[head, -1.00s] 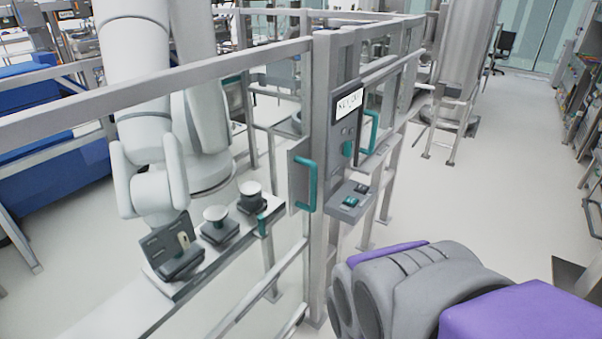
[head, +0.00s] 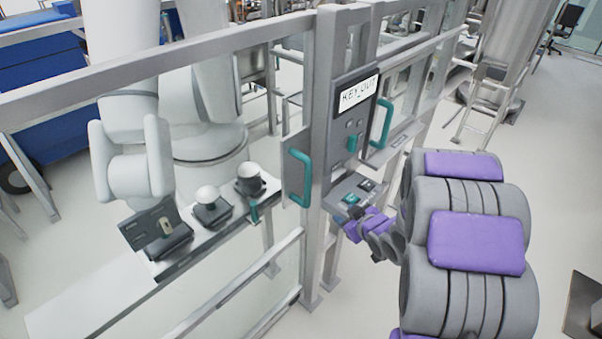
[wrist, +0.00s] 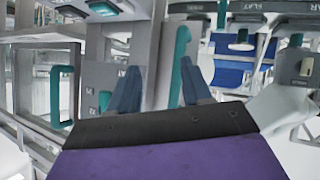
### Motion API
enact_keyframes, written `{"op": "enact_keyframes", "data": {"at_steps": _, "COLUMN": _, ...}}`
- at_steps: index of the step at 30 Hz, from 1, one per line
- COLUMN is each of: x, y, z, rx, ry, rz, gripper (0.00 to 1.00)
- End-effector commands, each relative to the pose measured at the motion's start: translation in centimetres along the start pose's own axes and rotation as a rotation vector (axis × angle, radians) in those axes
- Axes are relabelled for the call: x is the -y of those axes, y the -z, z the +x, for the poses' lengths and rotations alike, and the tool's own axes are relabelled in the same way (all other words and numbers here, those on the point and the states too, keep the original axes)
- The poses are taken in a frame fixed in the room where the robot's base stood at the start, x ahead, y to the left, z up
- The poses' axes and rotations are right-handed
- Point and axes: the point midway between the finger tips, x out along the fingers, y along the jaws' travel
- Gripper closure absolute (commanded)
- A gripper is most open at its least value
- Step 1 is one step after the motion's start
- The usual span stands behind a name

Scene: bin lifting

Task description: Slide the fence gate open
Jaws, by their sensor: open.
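The grey metal fence has a teal C-shaped handle (head: 300,178) on a plate left of its post. A second teal handle (head: 381,123) is on the framed panel right of the post. I cannot tell which belongs to the sliding gate. My gripper (head: 352,215) is in front of the post, low near the small button box. In the wrist view my gripper (wrist: 160,88) is open and empty, and a teal handle (wrist: 180,65) shows between the fingers, near the right one. The gap to it is unclear. Another teal handle (wrist: 55,97) is at the left.
A control panel (head: 357,110) labelled "KEY OUT" is on the post, with a button box (head: 352,192) below it. Behind the fence stand a white robot arm (head: 133,165) and a bench with small fixtures (head: 210,206).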

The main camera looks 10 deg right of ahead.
Motion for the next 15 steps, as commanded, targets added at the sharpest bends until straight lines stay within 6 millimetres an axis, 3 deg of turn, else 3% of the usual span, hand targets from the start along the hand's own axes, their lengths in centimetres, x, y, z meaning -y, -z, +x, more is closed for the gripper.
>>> {"op": "enact_keyframes", "data": {"at_steps": 4, "x": 0.1, "y": 0.2, "z": 0.6, "rx": -0.224, "ry": 0.074, "rz": 0.080, "gripper": 0.51}}
{"op": "enact_keyframes", "data": {"at_steps": 9, "x": 0.9, "y": 1.8, "z": -0.3, "rx": -0.443, "ry": 0.119, "rz": 0.166, "gripper": 0.51}}
{"op": "enact_keyframes", "data": {"at_steps": 15, "x": 2.7, "y": 3.6, "z": -1.1, "rx": -0.569, "ry": 0.132, "rz": 0.217, "gripper": 0.51}}
